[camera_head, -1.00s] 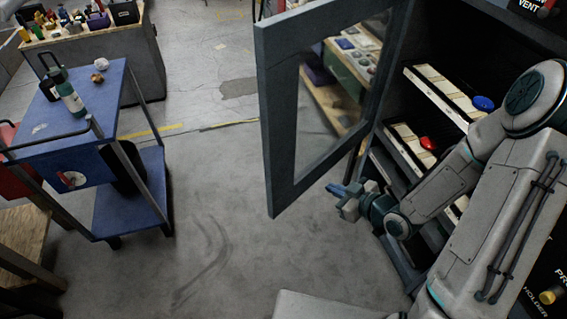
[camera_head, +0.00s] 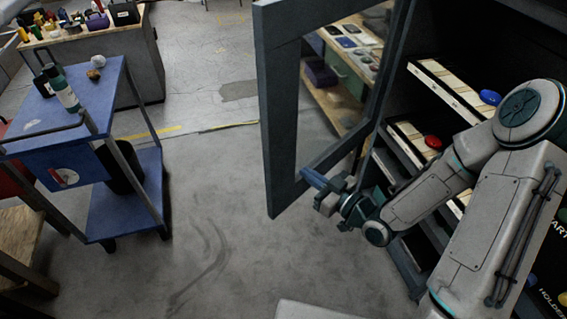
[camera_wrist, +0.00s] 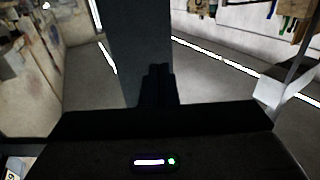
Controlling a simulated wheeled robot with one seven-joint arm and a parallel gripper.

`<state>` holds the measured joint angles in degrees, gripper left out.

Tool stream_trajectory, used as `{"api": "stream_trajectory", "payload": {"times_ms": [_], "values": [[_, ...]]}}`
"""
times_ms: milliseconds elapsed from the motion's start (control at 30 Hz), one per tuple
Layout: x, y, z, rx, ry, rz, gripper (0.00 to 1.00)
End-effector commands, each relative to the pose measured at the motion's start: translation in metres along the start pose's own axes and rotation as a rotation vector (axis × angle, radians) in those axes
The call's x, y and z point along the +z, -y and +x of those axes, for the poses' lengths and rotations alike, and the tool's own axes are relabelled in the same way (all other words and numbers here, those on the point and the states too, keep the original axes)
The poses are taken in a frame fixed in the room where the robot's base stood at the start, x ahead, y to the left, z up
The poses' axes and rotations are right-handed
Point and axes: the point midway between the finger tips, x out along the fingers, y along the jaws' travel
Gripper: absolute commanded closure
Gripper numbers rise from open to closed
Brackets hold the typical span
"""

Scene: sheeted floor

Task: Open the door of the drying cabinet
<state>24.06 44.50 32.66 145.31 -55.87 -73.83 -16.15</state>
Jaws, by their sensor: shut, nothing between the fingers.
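The drying cabinet (camera_head: 398,110) stands at the right with its dark framed, glazed door (camera_head: 283,130) swung wide open toward the room. My gripper (camera_head: 308,175) is shut and empty, at the inner side of the door's lower part. Its fingertips overlap the door frame in the head view; whether they touch it I cannot tell. In the wrist view the shut fingers (camera_wrist: 158,82) point at a dark upright strip, the door frame (camera_wrist: 135,45). No handle shows clearly.
Inside the cabinet are shelves with pale slatted trays (camera_head: 445,88), a blue item (camera_head: 490,97) and a red item (camera_head: 433,142). A blue cart (camera_head: 75,125) with bottles stands at the left. A workbench (camera_head: 100,50) is behind it. The floor between cart and door is clear.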

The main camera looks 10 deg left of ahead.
Motion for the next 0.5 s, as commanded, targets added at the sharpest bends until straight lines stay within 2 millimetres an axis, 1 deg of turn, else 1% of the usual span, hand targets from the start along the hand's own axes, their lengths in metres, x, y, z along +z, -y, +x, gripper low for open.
{"api": "stream_trajectory", "payload": {"times_ms": [33, 100, 300, 400, 500], "values": [[0.003, 0.001, 0.009, -0.003, -0.001, -0.003, 1.00], [-0.003, 0.001, 0.026, -0.004, -0.001, 0.003, 1.00], [-0.003, 0.001, 0.065, -0.003, -0.001, 0.002, 1.00], [-0.003, 0.001, 0.079, -0.003, 0.000, 0.002, 1.00], [-0.002, 0.001, 0.088, -0.001, 0.001, 0.002, 1.00]]}}
